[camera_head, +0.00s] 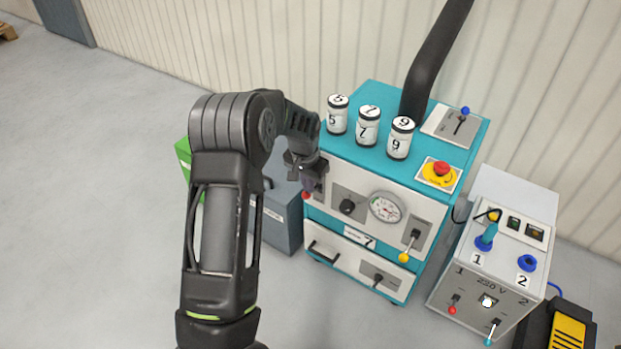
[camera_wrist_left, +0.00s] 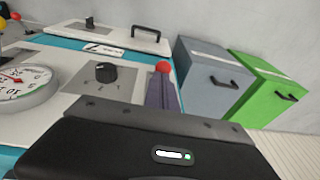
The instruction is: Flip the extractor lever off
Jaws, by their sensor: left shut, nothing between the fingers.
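The teal machine (camera_head: 371,158) has several ball-tipped levers; I cannot read which label says extractor. A red-ball lever (camera_head: 306,195) is at the left of its front panel, a yellow-ball lever (camera_head: 404,257) at the right. A blue-ball lever (camera_head: 464,112) is on the top plate beside the black hose (camera_head: 432,60). My left gripper (camera_head: 309,184) is shut and empty, right at the red-ball lever, hiding most of its plate. In the left wrist view the red ball (camera_wrist_left: 163,66) shows just beyond the fingertips (camera_wrist_left: 162,92); contact is unclear. My right gripper is out of view.
Three numbered canisters (camera_head: 368,126) and a red emergency button (camera_head: 441,169) are on top. A knob (camera_head: 347,206) and gauge (camera_head: 385,207) are right of my gripper. Grey (camera_head: 280,217) and green (camera_wrist_left: 266,90) cabinets stand left; a 220 V box (camera_head: 505,225) stands right.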

